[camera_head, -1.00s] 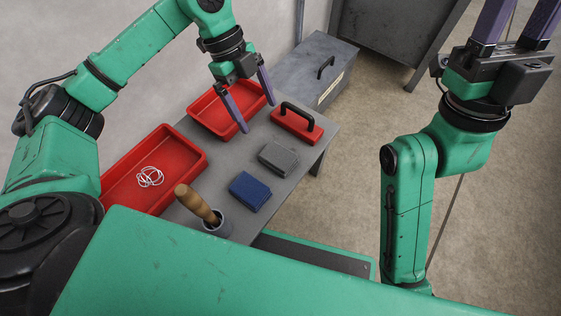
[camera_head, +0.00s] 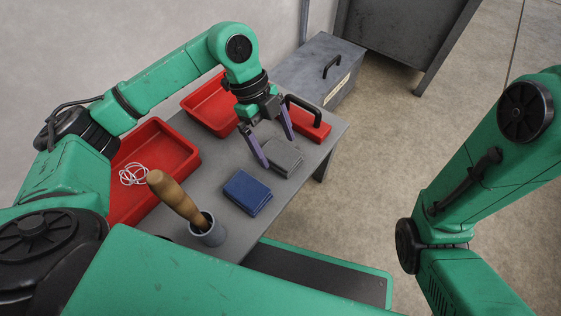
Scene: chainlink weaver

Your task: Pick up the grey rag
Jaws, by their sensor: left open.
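The grey rag (camera_head: 283,160) lies folded on the grey table, between a blue folded rag and a red block with a black handle. My left gripper (camera_head: 278,150) is open, with its two purple fingers pointing down at the rag. One finger shows at the rag's left edge and the other at its far edge. I cannot tell whether they touch it. My right gripper is out of the picture; only its green arm shows at the right.
The blue rag (camera_head: 247,192) lies nearer on the table (camera_head: 190,236). A wooden-handled tool (camera_head: 176,198) stands in a grey cup (camera_head: 208,233). Red trays (camera_head: 186,153) line the table's left side, one holding white cord (camera_head: 133,174). The black-handled red block (camera_head: 318,131) is close behind the rag.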

